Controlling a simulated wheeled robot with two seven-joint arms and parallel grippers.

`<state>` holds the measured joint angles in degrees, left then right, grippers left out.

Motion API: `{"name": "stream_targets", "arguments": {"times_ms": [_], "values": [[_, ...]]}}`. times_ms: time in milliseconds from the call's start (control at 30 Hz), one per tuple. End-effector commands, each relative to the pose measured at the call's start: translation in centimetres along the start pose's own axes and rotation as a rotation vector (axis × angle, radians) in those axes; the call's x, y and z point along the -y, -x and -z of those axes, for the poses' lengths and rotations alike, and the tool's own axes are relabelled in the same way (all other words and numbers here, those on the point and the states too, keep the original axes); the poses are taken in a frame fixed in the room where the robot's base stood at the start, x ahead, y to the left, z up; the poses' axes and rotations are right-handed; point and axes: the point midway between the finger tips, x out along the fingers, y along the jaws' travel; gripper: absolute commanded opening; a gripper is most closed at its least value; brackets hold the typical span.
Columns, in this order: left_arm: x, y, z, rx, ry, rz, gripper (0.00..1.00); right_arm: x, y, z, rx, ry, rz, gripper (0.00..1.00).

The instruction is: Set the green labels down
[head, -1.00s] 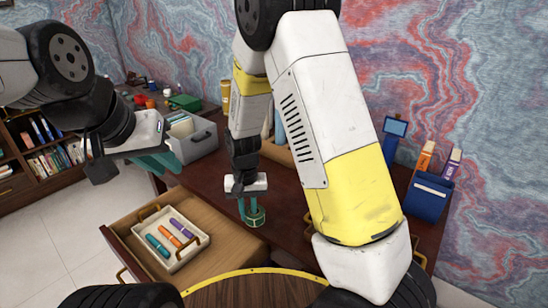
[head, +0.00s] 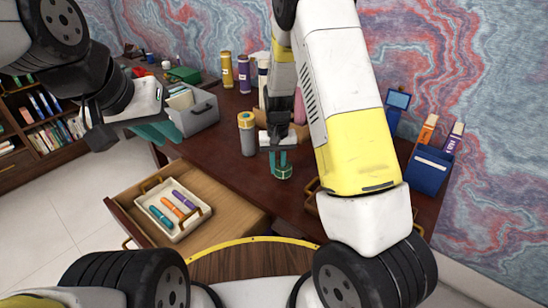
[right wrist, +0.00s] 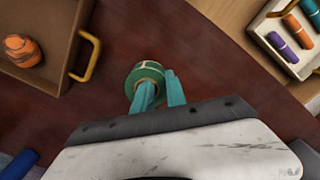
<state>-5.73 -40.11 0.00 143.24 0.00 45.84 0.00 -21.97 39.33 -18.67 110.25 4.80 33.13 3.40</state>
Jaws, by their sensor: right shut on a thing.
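The green labels are a small green roll (head: 283,173) with a hole in the middle, low over or on the dark red-brown desk. I cannot tell whether it touches the desk. In the right wrist view the roll (right wrist: 134,74) is at the teal fingertips, one finger at its hole and the other beside its outer side. My right gripper (head: 281,158) points down and is shut on the roll's wall; it also shows in the right wrist view (right wrist: 160,90). My left gripper (head: 158,133) is at the left near a grey box; its jaw opening is unclear.
An open drawer (head: 240,204) at the front left holds a cream tray (head: 151,213) with several markers. A grey bottle (head: 247,137) stands left of the right gripper. A grey box (head: 203,116) is further left. A wooden tray (right wrist: 53,62) with an orange object is close by.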

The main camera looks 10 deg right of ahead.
Motion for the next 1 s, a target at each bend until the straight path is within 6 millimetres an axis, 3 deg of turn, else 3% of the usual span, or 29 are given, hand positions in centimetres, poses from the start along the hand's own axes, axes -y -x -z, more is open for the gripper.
{"name": "stream_targets", "arguments": {"times_ms": [67,267,633,667,767,1000], "values": [[0.0,0.0,0.0,0.0,0.0,0.0,0.2,-0.9,-0.1,0.7,-0.001,-0.004,-0.001,0.0],[0.0,0.0,0.0,0.0,0.0,0.0,0.2,-0.7,-3.4,0.5,0.002,-0.001,-0.001,0.0],[0.0,0.0,0.0,0.0,0.0,0.0,0.2,-0.7,-3.9,0.5,0.0,-0.001,0.0,0.0],[0.0,0.0,0.0,0.0,0.0,0.0,0.2,-0.7,-3.9,0.5,-0.001,-0.001,0.0,0.19],[0.0,0.0,0.0,0.0,0.0,0.0,0.2,-0.7,-3.9,0.5,-0.001,-0.001,0.0,0.38],[0.0,0.0,0.0,0.0,0.0,0.0,0.2,-0.7,-3.9,0.5,-0.001,-0.001,0.0,0.38]]}}
